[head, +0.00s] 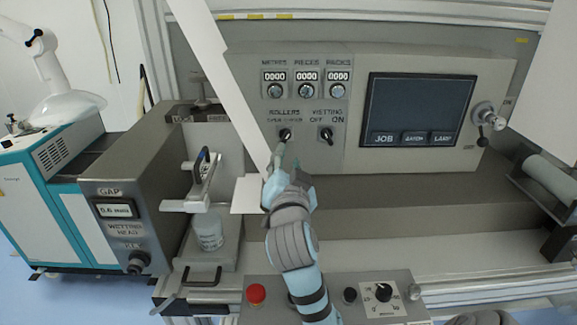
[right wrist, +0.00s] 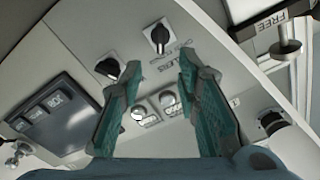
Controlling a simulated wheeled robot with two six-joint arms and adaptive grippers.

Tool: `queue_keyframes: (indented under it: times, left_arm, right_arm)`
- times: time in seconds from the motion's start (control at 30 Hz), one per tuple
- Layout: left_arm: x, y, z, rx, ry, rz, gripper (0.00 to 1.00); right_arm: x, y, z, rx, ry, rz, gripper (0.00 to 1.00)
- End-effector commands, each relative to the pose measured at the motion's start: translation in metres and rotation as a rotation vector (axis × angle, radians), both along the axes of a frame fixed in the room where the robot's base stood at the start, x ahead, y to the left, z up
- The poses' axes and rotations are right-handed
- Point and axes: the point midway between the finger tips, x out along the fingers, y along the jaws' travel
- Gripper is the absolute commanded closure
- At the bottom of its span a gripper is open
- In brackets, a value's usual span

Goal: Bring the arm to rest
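My right gripper (head: 279,160) is in front of the control panel (head: 372,158), just below the ROLLERS knob (head: 285,135) in the head view. In the right wrist view its two teal fingers (right wrist: 160,75) stand apart with nothing between them. The ROLLERS knob (right wrist: 160,38) shows beyond the fingertips there, and the WETTING knob (right wrist: 108,67) lies to its left. Contact with the panel does not show clearly. My right arm (head: 298,255) reaches up from the bottom of the head view. My left gripper is in neither view.
A touch screen (head: 420,103) is at the panel's right. A lower console carries a red button (head: 256,294) and a dial (head: 383,293). The wetting head box (head: 128,215) and a container (head: 208,232) stand left. A pale sheet (head: 218,75) slants beside the panel.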

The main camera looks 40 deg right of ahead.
Motion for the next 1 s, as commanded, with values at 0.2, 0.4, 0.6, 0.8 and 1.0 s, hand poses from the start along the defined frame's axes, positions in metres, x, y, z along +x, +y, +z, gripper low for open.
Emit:
queue_keyframes:
  times: [0.2,0.4,0.6,0.8,1.0]
  left_arm:
    - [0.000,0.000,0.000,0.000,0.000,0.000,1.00]
    - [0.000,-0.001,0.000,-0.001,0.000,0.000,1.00]
    - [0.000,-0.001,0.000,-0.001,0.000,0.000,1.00]
    - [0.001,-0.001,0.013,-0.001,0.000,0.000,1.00]
    - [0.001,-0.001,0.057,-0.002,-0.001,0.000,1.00]
  right_arm:
    - [-0.021,0.015,0.000,0.001,0.000,-0.001,0.70]
    - [-0.021,0.015,0.000,-0.001,0.000,-0.001,0.70]
    - [-0.021,0.016,0.000,-0.001,0.000,-0.001,0.70]
    - [-0.021,0.016,0.013,-0.001,0.000,-0.001,0.70]
    - [-0.021,0.016,0.057,-0.001,0.000,-0.001,0.70]
